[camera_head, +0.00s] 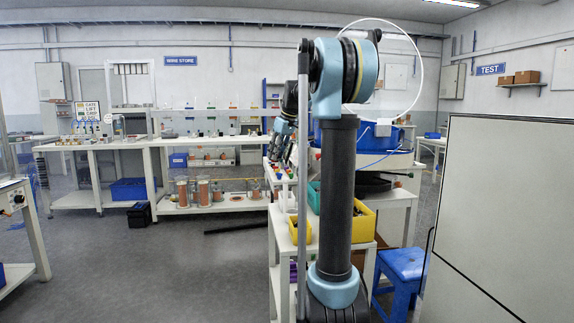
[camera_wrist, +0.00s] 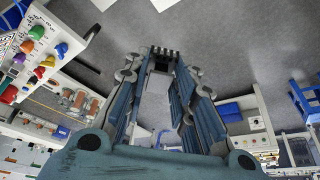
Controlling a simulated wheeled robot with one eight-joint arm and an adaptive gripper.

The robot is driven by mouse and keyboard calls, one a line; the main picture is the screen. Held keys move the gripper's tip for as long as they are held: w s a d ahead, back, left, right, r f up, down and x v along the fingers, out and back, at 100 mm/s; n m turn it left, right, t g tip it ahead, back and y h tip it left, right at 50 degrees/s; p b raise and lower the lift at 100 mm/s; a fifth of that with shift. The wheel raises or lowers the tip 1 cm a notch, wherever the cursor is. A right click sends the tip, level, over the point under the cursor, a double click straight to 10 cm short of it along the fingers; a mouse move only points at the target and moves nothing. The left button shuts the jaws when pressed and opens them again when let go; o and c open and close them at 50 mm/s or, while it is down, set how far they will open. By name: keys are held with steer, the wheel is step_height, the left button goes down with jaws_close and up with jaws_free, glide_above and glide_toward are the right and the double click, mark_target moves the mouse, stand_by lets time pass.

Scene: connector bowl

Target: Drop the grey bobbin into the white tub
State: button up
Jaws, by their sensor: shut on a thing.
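My gripper (camera_wrist: 162,56) reaches up the middle of the wrist view with its fingers closed together at the tips. A small grey piece, seemingly the grey bobbin (camera_wrist: 162,64), shows between the fingertips, mostly hidden by them. In the head view my gripper (camera_head: 277,152) hangs beside my upright arm, over the near white bench. The bobbin is too small to make out there. I cannot pick out the white tub in either view; my arm hides part of the bench.
Coloured connectors (camera_wrist: 35,52) stand at the wrist view's left. In the head view, a yellow bin (camera_head: 363,224) and a blue stool (camera_head: 402,272) are right of my arm. A tall pale cabinet (camera_head: 505,215) fills the right.

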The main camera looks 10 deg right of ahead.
steer(key=d+f, duration=0.5)
steer(key=f, duration=0.5)
steer(key=shift+s+m, duration=0.3)
steer(key=shift+s, duration=0.1)
steer(key=o, duration=0.9)
steer(key=v, duration=1.1)
steer(key=shift+s+r, duration=0.2)
steer(key=shift+r, duration=0.2)
